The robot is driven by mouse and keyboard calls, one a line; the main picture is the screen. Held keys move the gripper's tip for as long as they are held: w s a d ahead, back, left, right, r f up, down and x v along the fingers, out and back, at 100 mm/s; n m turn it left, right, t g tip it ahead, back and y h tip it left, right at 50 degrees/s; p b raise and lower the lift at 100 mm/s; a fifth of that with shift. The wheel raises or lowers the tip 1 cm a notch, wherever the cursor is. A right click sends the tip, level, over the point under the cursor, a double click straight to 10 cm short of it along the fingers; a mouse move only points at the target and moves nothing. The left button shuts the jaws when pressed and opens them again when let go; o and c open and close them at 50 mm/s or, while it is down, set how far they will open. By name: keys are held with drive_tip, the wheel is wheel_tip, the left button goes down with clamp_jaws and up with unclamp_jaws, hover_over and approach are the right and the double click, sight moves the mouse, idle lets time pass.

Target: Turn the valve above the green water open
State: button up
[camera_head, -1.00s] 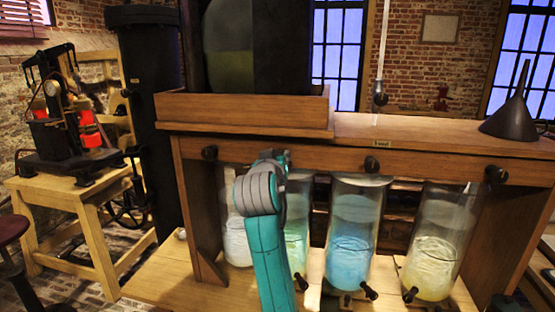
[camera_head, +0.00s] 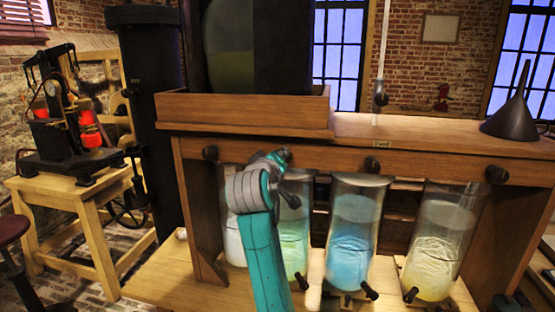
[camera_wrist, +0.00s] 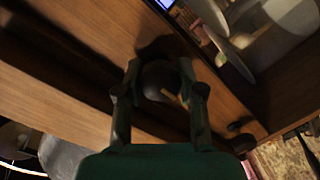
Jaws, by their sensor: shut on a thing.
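A jar of green water (camera_head: 295,240) stands under the wooden beam of the bench, partly hidden by my arm. My gripper (camera_head: 284,154) is at the beam right above this jar. In the wrist view, my gripper (camera_wrist: 160,88) has its two fingers on either side of a dark round valve knob (camera_wrist: 158,78) and is shut on it. In the head view this knob is hidden behind my gripper. How far the valve is turned cannot be told.
Other dark knobs sit on the beam, one to the left (camera_head: 210,153) and one to the right (camera_head: 372,164). Jars of white (camera_head: 234,243), blue (camera_head: 353,235) and yellow (camera_head: 437,248) water stand beside the green one. A black funnel (camera_head: 511,118) stands on the bench top.

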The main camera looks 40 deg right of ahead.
idle(0.3)
drive_tip(key=o, duration=1.2)
drive_tip(key=shift+c, duration=0.2)
drive_tip(key=shift+a, duration=0.1)
drive_tip(key=v, duration=1.2)
